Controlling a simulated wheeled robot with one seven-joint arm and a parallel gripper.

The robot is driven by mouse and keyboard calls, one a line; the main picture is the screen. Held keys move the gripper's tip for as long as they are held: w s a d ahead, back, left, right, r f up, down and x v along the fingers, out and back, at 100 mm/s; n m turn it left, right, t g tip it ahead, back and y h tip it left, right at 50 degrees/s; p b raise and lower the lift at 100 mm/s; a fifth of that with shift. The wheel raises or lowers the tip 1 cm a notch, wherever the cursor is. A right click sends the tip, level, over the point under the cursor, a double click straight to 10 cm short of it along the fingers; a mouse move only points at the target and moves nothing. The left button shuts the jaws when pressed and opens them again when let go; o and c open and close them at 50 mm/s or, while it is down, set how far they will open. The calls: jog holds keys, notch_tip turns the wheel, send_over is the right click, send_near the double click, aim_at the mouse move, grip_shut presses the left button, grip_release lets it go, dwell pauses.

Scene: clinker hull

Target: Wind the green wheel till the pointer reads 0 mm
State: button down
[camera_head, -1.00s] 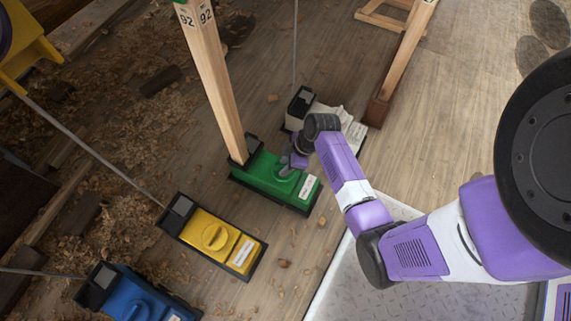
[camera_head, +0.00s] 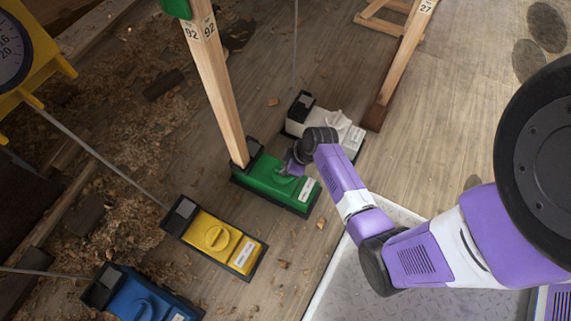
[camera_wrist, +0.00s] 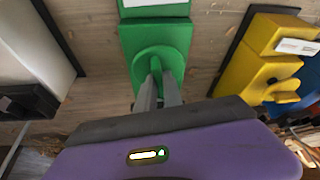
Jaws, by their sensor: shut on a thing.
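The green wheel (camera_wrist: 146,60) is a disc with a raised grip bar, on top of a green box (camera_head: 262,180) on the floor. My gripper (camera_wrist: 158,88) is shut on the wheel's bar, one finger on each side. In the head view, my gripper (camera_head: 293,166) comes down on the box from the upper right and hides most of the wheel. A wooden post stands at the box's far end, with a green part (camera_head: 178,8) at its top cut off by the picture edge. No pointer or scale for the green wheel is readable.
A yellow box (camera_head: 214,240) with its own wheel and a blue box (camera_head: 140,300) lie to the lower left. A white box (camera_head: 345,130) stands behind my gripper. A yellow-framed dial (camera_head: 12,50) is partly in view at upper left. Wood shavings litter the floor.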

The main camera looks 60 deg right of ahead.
aim_at(288, 182)
jog(key=m+h+p, duration=0.1)
jog(key=m+p, duration=0.1)
jog(key=m+h+p, duration=0.1)
jog(key=m+p, duration=0.1)
jog(key=m, duration=0.1)
jog(key=shift+a+r+m+p, duration=0.2)
jog(key=shift+m+p, duration=0.1)
jog(key=shift+p, duration=0.1)
jog(key=shift+f+m+g+h+p, duration=0.15)
jog(key=shift+m+h+p, duration=0.35)
jog(key=shift+m, duration=0.6)
jog(key=shift+f+m+g+h+p, duration=0.1)
jog(key=shift+m+g+h+p, duration=0.25)
jog(key=shift+m, duration=0.75)
jog(key=c, duration=1.5)
grip_release()
jog(key=shift+r, duration=0.15)
jog(key=p+v, duration=0.4)
jog(key=v, duration=0.3)
jog(key=shift+s+a+r, duration=0.2)
jog(key=shift+r, duration=0.05)
